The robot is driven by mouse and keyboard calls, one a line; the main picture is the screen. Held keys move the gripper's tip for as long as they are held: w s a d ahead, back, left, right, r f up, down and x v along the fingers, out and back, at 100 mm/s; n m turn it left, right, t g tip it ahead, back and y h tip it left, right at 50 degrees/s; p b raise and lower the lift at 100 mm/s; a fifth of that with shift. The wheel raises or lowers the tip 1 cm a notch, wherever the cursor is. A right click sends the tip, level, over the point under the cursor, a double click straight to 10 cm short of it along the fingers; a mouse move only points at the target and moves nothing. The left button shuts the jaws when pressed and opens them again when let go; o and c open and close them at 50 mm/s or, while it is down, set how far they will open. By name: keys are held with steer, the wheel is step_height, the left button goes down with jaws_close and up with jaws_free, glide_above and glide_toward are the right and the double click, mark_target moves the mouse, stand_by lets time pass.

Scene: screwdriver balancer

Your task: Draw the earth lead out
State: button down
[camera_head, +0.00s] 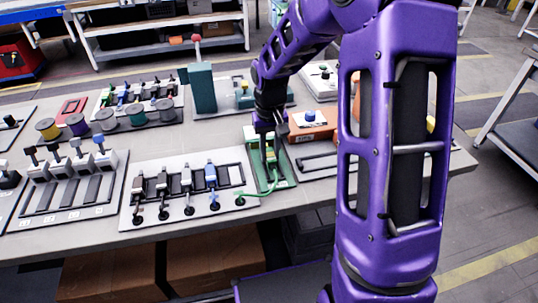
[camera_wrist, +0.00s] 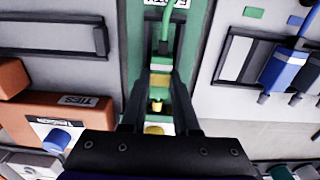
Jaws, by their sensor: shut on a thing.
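The earth lead is a green cable (camera_head: 262,194) that runs from a black socket on the white board up to a green stand. Its green and yellow plug (camera_wrist: 160,66) sits in the channel of the green stand (camera_head: 285,168), with the cable (camera_wrist: 167,25) leaving its far end in the wrist view. My gripper (camera_wrist: 158,80) is shut on the plug, one dark finger on each side. In the head view my gripper (camera_head: 266,128) is over the stand, and its fingers are partly hidden. A yellow piece shows between the fingers. I cannot tell how deep the plug sits.
Several grey and blue plugs (camera_head: 186,180) stand in the white board to the left. An orange box marked TIES (camera_head: 310,127) with a blue knob is close on the right. A dark slotted frame (camera_head: 318,162) lies beside the stand. Spools (camera_head: 106,119) stand farther left.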

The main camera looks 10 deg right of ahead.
steer(key=shift+s, duration=0.3)
steer(key=shift+s, duration=0.85)
steer(key=shift+s, duration=0.15)
steer(key=c, duration=0.6)
jaws_free()
steer(key=shift+c, duration=0.2)
steer(key=shift+r+p, duration=2.85)
steer(key=shift+r, duration=0.65)
